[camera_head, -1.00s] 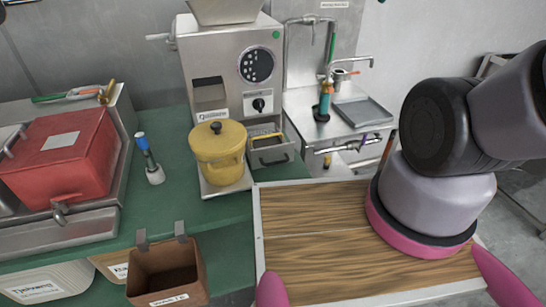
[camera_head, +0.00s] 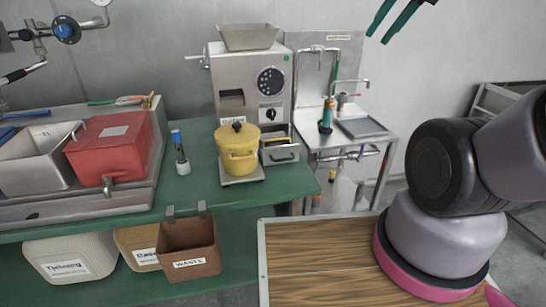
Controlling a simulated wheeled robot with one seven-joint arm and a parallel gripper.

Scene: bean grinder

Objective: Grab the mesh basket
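I cannot make out a mesh basket in this view. A small grey drawer or tray (camera_head: 281,154) sits open at the foot of the metal grinder (camera_head: 227,78); what lies in it is too small to tell. My arm is at the right, over a wooden top, but my gripper is out of view.
A yellow lidded pot (camera_head: 239,150) stands before the grinder on the green counter (camera_head: 207,187). A brown waste bin (camera_head: 188,252) hangs at the counter's front. A red box with a tap (camera_head: 109,150) is left, a sink stand (camera_head: 350,143) right. The wooden top (camera_head: 320,265) is mostly clear.

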